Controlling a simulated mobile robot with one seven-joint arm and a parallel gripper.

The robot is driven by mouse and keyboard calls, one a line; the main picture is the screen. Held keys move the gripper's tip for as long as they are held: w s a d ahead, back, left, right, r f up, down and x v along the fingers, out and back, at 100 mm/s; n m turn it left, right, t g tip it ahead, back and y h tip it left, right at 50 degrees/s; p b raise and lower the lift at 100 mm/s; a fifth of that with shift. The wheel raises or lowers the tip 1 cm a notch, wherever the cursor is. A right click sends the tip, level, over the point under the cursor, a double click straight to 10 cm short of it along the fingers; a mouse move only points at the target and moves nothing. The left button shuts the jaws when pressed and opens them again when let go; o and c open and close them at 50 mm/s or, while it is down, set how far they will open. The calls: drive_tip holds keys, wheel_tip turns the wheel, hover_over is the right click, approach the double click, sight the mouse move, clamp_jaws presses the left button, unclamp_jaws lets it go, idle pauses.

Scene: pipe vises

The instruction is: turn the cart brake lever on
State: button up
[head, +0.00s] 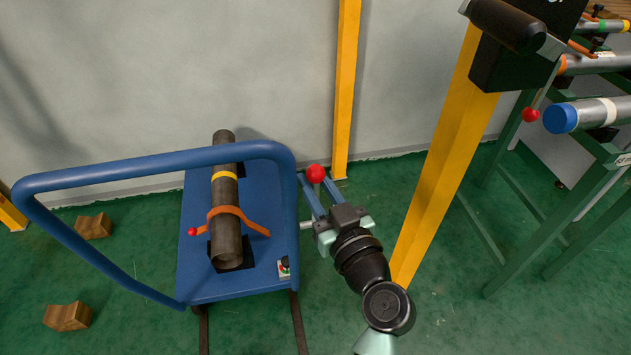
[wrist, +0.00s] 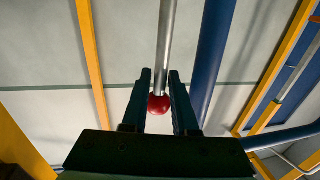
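The brake lever is a grey metal rod (wrist: 166,45) with a red ball knob (wrist: 160,103), in the wrist view. The knob also shows in the head view (head: 315,173), just right of the blue cart (head: 195,280). My gripper (head: 319,183) is open, with one finger on each side of the knob. In the wrist view the gripper (wrist: 160,76) has the knob between its fingers, close to both. I cannot tell whether either finger touches it. The lever's lower end is not clearly visible in the head view.
The cart's blue handle (head: 150,167) rises close left of my gripper. A pipe (head: 227,190) with an orange clamp (head: 240,214) lies on the cart. A yellow post (head: 437,170) stands close right of my arm. Wooden blocks (head: 68,316) lie on the green floor at left.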

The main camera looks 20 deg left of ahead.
clamp_jaws()
idle(1.4)
